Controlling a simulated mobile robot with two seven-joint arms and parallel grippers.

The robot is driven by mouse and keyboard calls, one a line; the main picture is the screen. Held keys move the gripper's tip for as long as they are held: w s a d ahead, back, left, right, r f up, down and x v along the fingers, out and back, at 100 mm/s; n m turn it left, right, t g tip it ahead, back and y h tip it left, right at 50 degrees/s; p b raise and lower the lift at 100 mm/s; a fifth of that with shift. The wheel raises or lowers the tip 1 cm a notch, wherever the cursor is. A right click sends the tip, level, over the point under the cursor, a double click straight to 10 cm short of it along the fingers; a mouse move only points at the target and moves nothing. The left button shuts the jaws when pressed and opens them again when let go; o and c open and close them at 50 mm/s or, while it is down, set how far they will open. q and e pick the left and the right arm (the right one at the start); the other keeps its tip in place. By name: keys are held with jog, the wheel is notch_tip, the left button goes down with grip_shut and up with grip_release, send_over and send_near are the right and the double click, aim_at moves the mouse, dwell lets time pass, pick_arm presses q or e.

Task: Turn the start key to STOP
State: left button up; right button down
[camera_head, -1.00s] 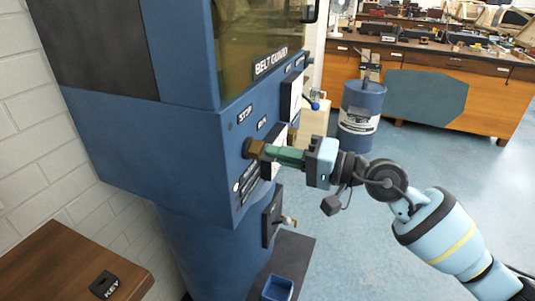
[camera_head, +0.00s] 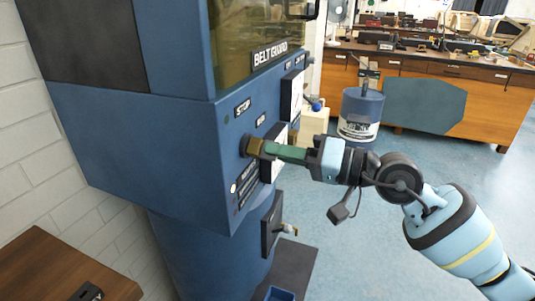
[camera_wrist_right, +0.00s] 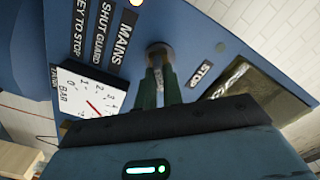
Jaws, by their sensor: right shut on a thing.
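In the right wrist view the two fingers (camera_wrist_right: 159,90) are closed around a narrow grey key (camera_wrist_right: 159,78) in front of the round collar (camera_wrist_right: 160,50). The fingers hide most of the key, so I cannot tell its exact angle. My left gripper is not in view.
A pressure gauge (camera_wrist_right: 95,95) sits beside the fingers. The yellowish belt guard window (camera_head: 260,30) is above the panel. A wooden table edge (camera_head: 60,270) is at lower left.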

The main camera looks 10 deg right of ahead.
jog(key=n+b, duration=0.3)
jog(key=b, duration=0.1)
dwell(0.5)
dwell(0.4)
